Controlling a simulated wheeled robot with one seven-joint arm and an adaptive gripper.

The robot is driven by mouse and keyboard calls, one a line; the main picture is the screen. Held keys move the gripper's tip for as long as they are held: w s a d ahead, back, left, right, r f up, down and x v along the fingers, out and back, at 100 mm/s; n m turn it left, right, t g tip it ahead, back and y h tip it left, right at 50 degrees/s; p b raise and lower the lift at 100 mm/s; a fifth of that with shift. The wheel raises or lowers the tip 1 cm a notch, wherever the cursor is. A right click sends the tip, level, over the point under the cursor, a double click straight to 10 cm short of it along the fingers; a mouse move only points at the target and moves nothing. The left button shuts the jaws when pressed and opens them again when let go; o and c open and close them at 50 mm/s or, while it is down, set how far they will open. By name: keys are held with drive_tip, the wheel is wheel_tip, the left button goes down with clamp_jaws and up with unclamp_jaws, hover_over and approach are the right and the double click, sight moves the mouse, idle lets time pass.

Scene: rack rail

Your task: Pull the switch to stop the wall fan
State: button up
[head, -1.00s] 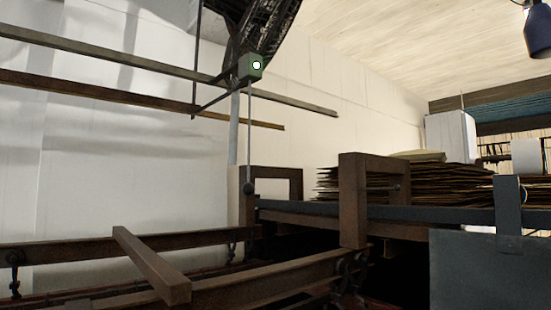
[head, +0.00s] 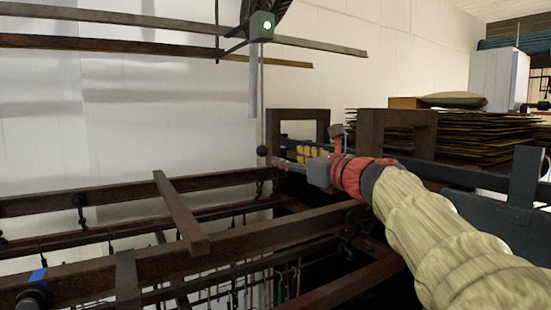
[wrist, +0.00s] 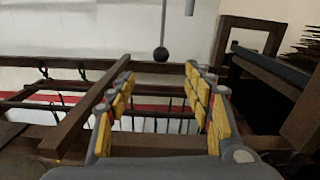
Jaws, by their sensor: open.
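The wall fan (head: 277,9) shows only as a dark edge at the top of the head view. Below it is a green switch box (head: 262,27) with a lit spot. A thin pull cord (head: 263,95) hangs from the box and ends in a dark ball (head: 262,151). In the wrist view the ball (wrist: 160,54) hangs beyond and slightly above the fingertips, between the two fingers in the picture. My gripper (head: 285,155) is open and empty, its yellow-padded fingers (wrist: 158,76) apart. In the head view its tips are just right of the ball; I cannot tell the exact gap.
Dark wooden rack beams (head: 110,192) run below the gripper, with one slanting bar (head: 182,213). A brown wooden frame (head: 322,114) stands close behind the fingers. Stacked brown sheets (head: 465,132) lie at the right. The space before the white wall (head: 130,110) is open.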

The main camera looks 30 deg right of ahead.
sight(266, 152)
drive_tip(key=shift+m, duration=0.6)
drive_tip(key=w+p, duration=0.1)
drive_tip(key=w, duration=0.6)
drive_tip(key=w+p, duration=0.1)
drive_tip(key=w, duration=0.6)
drive_tip(key=shift+w+a+f, duration=0.15)
drive_tip(key=c, duration=0.3)
drive_tip(key=c, duration=0.9)
drive_tip(key=shift+c, duration=0.2)
